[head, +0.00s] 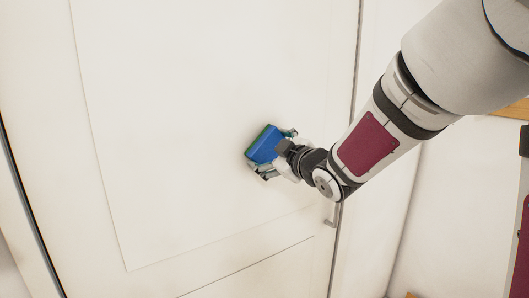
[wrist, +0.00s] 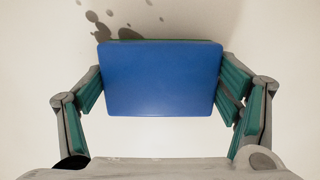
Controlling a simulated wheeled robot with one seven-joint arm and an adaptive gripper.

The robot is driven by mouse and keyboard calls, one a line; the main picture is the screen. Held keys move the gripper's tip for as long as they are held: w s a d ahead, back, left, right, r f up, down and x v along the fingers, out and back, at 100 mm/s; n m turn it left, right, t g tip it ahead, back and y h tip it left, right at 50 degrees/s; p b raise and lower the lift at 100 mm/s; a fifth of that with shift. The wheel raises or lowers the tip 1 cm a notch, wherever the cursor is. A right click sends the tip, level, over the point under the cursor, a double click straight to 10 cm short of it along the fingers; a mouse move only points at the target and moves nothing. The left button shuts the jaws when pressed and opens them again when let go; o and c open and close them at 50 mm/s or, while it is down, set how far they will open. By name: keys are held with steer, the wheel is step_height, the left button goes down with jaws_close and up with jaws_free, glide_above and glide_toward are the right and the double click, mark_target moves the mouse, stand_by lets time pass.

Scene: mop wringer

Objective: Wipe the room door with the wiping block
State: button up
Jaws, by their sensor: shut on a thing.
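The room door (head: 180,130) is a large white panelled door that fills most of the head view. My gripper (head: 268,151) is shut on the wiping block (head: 263,144), a blue block with a green layer on its far side. The green layer faces the door and looks to be at or very near its surface; exact contact cannot be told. In the wrist view the block (wrist: 160,78) sits between my gripper's two fingers (wrist: 160,90). Dark spots (wrist: 100,25) show on the door beyond the block's upper left edge. The surface behind the block is hidden.
A metal door handle (head: 331,213) is at the door's right edge, below and right of my gripper. White wall lies to the right of the door. A wooden edge (head: 512,110) shows at far right. The door's left and middle are clear.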

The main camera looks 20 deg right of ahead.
steer(key=shift+w+a, duration=0.15)
steer(key=shift+w, duration=0.3)
steer(key=shift+w+d, duration=0.2)
steer(key=shift+d, duration=0.65)
steer(key=shift+w+d, duration=0.2)
steer(key=shift+d, duration=0.65)
steer(key=w+d+p, duration=0.1)
steer(key=w+d, duration=0.1)
steer(key=d, duration=0.4)
steer(key=shift+w+d+p, duration=0.25)
steer(key=shift+d+p, duration=0.05)
steer(key=shift+d, duration=0.05)
steer(key=shift+a, duration=0.15)
steer(key=shift+s+a+b, duration=0.15)
steer(key=shift+s+a, duration=0.25)
steer(key=shift+a, duration=0.7)
steer(key=shift+s+a+b, duration=0.2)
steer(key=shift+s+a, duration=0.2)
steer(key=shift+a, duration=0.7)
steer(key=shift+s+a+b, duration=0.15)
steer(key=shift+s+a, duration=0.25)
steer(key=shift+a, duration=0.7)
steer(key=shift+s+a+b, duration=0.2)
steer(key=shift+a+b, duration=0.1)
steer(key=shift+a, duration=0.55)
steer(key=shift+s+a+b, duration=0.2)
steer(key=shift+a+b, duration=0.05)
steer(key=shift+a, duration=0.55)
